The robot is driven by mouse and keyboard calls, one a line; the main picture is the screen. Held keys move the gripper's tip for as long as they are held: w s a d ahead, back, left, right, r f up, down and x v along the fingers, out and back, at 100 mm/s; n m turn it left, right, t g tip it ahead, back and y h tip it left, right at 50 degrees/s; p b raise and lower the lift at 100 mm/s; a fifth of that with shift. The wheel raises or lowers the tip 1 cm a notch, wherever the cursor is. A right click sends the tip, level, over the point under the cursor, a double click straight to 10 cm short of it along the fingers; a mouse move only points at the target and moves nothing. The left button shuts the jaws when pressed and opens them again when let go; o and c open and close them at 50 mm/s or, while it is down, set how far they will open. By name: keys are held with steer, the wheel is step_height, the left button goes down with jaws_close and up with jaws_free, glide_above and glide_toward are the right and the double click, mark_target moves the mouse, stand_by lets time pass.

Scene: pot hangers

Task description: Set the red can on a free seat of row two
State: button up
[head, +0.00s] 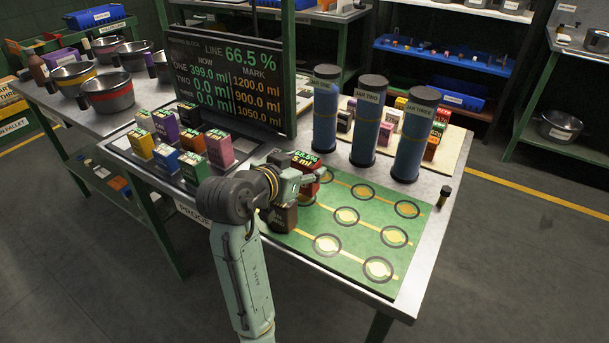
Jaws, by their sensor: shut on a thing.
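The red can (311,188) is in my gripper (304,181), which is shut on it at the upper left of the green mat (345,263). The fingers and arm hide part of it, and I cannot tell whether it touches the mat. The mat has ringed seats in three rows joined by orange lines. In the middle row, the centre seat (346,215) and right seat (393,237) are bare; the left seat is partly hidden by my gripper.
Three tall blue jars (368,122) stand behind the mat. A dark display board (228,80) stands behind my gripper. A small dark bottle (444,196) is at the table's right edge.

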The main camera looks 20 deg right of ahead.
steer(key=shift+f, duration=1.15)
